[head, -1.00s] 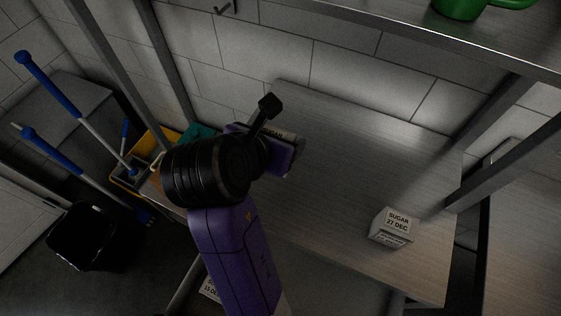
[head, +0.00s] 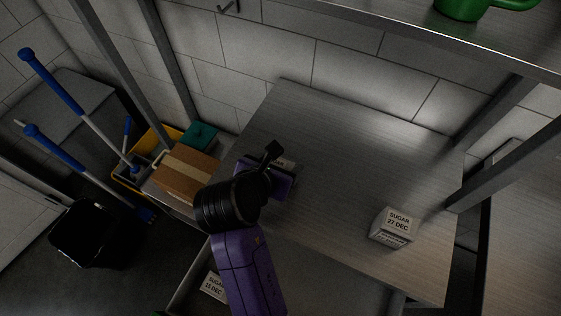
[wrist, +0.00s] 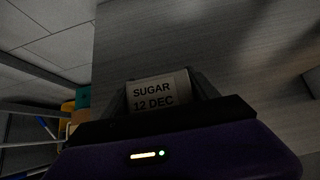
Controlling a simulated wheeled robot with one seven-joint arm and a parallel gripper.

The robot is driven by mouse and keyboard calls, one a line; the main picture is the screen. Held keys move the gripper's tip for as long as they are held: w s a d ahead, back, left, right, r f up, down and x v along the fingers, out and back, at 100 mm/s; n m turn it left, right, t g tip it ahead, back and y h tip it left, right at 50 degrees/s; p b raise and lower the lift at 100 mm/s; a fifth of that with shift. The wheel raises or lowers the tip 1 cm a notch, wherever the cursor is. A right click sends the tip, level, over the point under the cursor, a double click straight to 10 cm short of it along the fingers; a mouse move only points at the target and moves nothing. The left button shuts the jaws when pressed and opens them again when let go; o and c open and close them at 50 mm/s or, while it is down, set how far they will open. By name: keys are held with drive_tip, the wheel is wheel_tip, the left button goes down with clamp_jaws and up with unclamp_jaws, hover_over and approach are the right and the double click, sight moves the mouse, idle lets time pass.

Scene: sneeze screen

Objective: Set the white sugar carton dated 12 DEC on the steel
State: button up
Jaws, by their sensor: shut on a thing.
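The white sugar carton (wrist: 157,92), its label reading SUGAR 12 DEC, is between the fingers of my gripper (wrist: 165,88) in the wrist view. In the head view my gripper (head: 276,172) is over the left part of the steel surface (head: 335,130), and only a bit of the held carton (head: 286,163) shows past it. My gripper is shut on that carton. Whether the carton touches the steel I cannot tell. Another white carton (head: 393,227), marked SUGAR 27 DEC, stands on the steel at the right front.
A carton marked 13 or 15 DEC (head: 215,285) is lower down at the front. A taped cardboard box (head: 186,172) and a teal item (head: 200,135) lie left of the steel. Metal posts (head: 510,160) and an upper shelf with a green mug (head: 462,8) frame it. The middle steel is clear.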

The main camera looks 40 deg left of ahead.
drive_tip(key=o, duration=1.7)
drive_tip(key=shift+c, duration=0.2)
drive_tip(key=v, duration=1.2)
drive_tip(key=shift+r, duration=0.1)
